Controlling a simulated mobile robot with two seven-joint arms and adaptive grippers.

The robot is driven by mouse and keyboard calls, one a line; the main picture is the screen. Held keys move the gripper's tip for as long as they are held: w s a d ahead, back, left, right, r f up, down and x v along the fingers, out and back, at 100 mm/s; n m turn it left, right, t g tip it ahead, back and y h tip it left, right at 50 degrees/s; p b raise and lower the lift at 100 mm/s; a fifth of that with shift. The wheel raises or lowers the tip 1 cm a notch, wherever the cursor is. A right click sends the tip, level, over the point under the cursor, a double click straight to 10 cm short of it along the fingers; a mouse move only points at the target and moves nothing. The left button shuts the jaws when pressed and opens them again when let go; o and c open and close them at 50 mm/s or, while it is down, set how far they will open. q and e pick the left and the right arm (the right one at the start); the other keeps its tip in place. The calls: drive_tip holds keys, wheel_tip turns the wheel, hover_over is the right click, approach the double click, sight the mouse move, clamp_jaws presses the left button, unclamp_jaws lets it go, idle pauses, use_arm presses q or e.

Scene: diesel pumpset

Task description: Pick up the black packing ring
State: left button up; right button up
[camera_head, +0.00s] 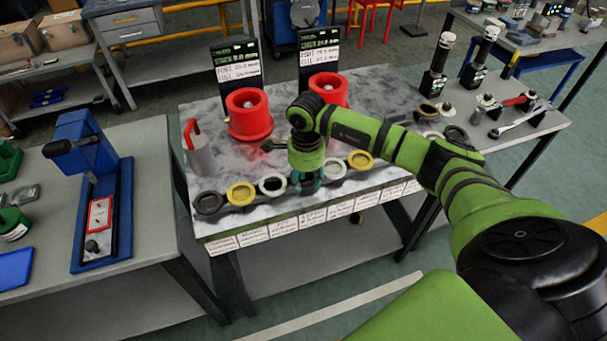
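A dark grey-black ring (208,203) lies at the left end of a row of rings along the front of the mottled table (330,205). The row also holds a yellow ring (241,193), a white ring with a dark middle (272,185), a white ring (334,169) and a yellow-tan ring (360,160). My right gripper (306,186) points down over the middle of this row, hiding whatever is beneath it, to the right of the dark ring and apart from it. Its fingertips are too small to tell open from shut. My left gripper is not in view.
Two red cylinders (249,120) (329,88) stand behind the row, with dark display panels (236,70) behind them. A grey block with a red handle (199,150) stands at left. A blue press (90,190) is on the left bench. Labels (313,218) hang on the front edge.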

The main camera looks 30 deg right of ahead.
clamp_jaws()
drive_tip(key=shift+r, duration=0.15)
